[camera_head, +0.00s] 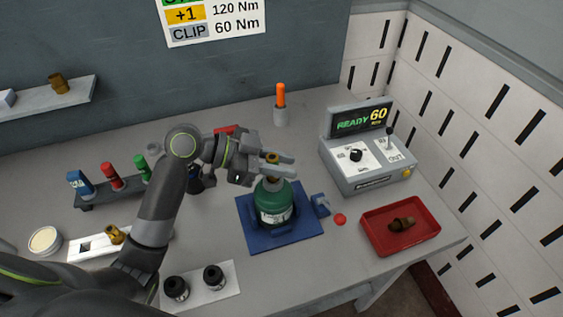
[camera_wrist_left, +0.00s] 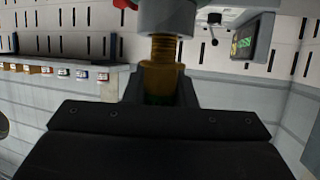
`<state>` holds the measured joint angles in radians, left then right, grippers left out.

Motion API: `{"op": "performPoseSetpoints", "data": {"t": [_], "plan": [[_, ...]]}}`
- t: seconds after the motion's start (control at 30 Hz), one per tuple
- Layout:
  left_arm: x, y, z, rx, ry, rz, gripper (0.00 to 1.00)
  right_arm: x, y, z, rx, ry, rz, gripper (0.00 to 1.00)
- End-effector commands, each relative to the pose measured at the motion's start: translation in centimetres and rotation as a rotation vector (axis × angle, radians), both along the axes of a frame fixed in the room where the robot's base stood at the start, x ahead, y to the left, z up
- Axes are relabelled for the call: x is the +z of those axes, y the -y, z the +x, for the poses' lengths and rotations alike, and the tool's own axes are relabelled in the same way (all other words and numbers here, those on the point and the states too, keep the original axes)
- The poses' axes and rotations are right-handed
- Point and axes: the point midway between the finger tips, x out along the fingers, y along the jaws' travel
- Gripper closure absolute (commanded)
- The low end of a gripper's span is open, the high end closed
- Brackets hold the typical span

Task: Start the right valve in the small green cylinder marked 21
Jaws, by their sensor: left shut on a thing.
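The small green cylinder (camera_head: 274,205) stands upright in a blue holder (camera_head: 245,222) at the middle of the table. Its white label is too small to read. My left gripper (camera_head: 278,164) is over the cylinder's top, shut on a brass valve (camera_head: 272,157). The valve is upright, in line with the cylinder's neck. I cannot tell whether its lower end touches the neck. In the left wrist view the valve's brass thread (camera_wrist_left: 163,52) shows between the fingers, with a pale grey round part above it. My right gripper is not in view.
A grey control box (camera_head: 365,165) reading READY 60 stands right of the cylinder. An orange-handled tool (camera_head: 281,95) stands behind. Bottles (camera_head: 112,177) in a rack and a white block (camera_head: 85,247) with a brass valve (camera_head: 115,234) are left.

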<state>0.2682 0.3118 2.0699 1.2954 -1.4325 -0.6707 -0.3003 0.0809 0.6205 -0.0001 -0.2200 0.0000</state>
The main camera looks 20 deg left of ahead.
Motion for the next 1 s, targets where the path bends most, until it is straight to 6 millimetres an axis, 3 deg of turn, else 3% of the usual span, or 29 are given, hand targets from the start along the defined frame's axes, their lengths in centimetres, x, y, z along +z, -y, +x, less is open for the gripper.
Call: {"op": "performPoseSetpoints", "data": {"t": [0.33, 0.37, 0.53, 1.0], "plan": [[-1.0, 0.0, 0.0, 0.0, 0.0, -0.001, 1.0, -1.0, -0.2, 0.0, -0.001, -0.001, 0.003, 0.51], [-0.9, 0.0, 0.0, 0.0, 0.0, -0.001, 0.73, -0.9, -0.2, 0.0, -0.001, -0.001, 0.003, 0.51], [-0.8, 0.0, 0.0, 0.0, 0.0, -0.001, 0.51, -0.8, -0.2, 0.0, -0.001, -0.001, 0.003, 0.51], [0.0, 0.0, 0.0, 0.0, 0.0, 0.001, 0.51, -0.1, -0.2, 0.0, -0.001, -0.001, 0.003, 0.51]]}}
